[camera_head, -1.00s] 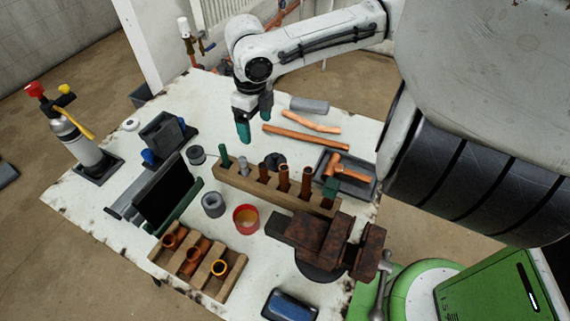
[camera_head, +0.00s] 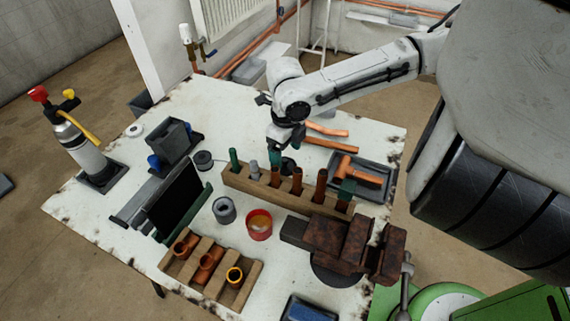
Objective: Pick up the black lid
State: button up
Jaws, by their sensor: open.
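A small dark round piece, which looks like the black lid (camera_head: 288,167), lies on the white bench just behind the wooden rack (camera_head: 240,182). My gripper (camera_head: 287,152) points down right above and behind it, with teal fingertips apart. The near finger and the rack's upright pieces hide part of the dark piece. I cannot tell whether the fingers touch it or stand around it. No object shows between the fingers.
The rack holds several upright copper and green pieces close by. A grey tray (camera_head: 389,182) with copper fittings is to the right, a rusty vise (camera_head: 345,245) in front. A red cup (camera_head: 259,231) and grey tin (camera_head: 224,210) stand nearer. Copper pipes (camera_head: 327,145) lie behind.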

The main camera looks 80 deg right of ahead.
aim_at(287, 159)
notch_tip(287, 159, down, 4)
jog(key=shift+f, duration=0.1)
jog(key=shift+c, duration=0.3)
jog(key=c, duration=0.7)
jog(key=shift+c, duration=0.2)
